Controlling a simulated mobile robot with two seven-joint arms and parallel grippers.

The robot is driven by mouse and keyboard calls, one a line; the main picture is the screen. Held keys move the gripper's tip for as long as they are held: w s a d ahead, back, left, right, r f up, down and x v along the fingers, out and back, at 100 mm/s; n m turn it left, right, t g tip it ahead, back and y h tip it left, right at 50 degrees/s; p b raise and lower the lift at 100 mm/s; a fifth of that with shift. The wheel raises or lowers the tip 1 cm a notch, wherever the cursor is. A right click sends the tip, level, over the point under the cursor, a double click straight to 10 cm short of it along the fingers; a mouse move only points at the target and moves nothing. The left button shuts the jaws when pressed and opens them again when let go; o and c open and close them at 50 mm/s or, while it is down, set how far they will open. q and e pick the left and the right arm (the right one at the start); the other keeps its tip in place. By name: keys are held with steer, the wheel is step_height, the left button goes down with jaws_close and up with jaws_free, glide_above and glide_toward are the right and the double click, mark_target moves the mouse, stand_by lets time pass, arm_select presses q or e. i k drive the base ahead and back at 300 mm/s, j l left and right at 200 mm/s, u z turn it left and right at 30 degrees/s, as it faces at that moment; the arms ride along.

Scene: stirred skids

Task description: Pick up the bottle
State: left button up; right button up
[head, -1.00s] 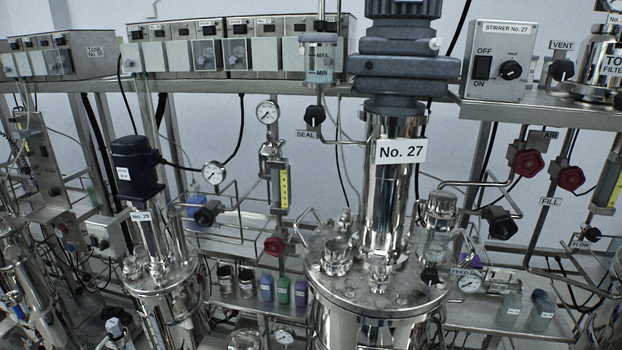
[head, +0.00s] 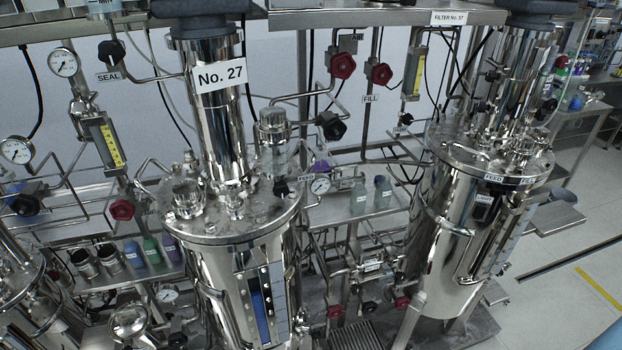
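Several bottles are in the head view, and I cannot tell which one the task names. A blue bottle (head: 134,255), a green bottle (head: 152,250) and a purple bottle (head: 172,246) stand upright in a row on a low steel shelf at the left. Two clear, greyish bottles stand on another shelf behind the vessels: one on the left (head: 358,198) and a dark-capped one on the right (head: 382,192). More small coloured bottles (head: 560,76) stand on a far bench at the upper right. Neither of my grippers is in view.
The steel vessel marked No. 27 (head: 245,255) stands in front of the shelves. Another large vessel (head: 470,230) stands to its right. Pipes, gauges and red-handled valves (head: 342,66) crowd the space. Open floor (head: 570,265) lies at the right.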

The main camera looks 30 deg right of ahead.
mark_target(384, 189)
steer(key=z, duration=1.4)
